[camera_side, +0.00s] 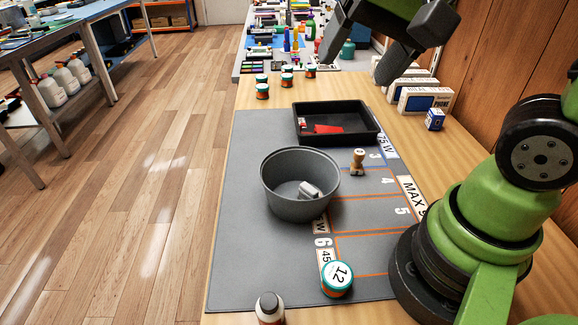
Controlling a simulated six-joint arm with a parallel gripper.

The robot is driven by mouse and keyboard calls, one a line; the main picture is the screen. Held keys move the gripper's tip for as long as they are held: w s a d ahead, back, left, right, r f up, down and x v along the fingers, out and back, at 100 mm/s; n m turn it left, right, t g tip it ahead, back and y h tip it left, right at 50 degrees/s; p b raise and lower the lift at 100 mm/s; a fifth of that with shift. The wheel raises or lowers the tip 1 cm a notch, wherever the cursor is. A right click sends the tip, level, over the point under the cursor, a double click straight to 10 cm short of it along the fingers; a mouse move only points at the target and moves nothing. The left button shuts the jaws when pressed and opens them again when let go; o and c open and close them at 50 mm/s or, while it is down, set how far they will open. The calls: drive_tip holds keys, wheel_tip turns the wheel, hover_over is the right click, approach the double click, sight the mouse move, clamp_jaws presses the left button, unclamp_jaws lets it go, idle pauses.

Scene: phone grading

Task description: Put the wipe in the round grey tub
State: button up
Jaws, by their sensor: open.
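The round grey tub (273,185) stands on the grey mat, open side up. A small pale grey-white piece (309,191), which looks like the wipe, lies inside it at the bottom right, against or close to the wall. My gripper (355,69) is at the top of the picture, its two dark fingers wide apart with nothing between them. It is above and beyond the tub, clear of it.
A black tray (308,139) with a flat red item (327,129) sits behind the tub. A wooden stamp (358,162) stands right of the tub. Boxes (425,100) line the wall. The mat's left side is clear.

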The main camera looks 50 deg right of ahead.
drive_tip(key=s+r+n+t, duration=0.2)
drive_tip(key=s+n, duration=0.2)
drive_tip(key=s, duration=0.1)
drive_tip(key=shift+s+a+r+n+y, duration=0.15)
drive_tip(key=shift+s+a+n+y, duration=0.15)
drive_tip(key=shift+n, duration=0.1)
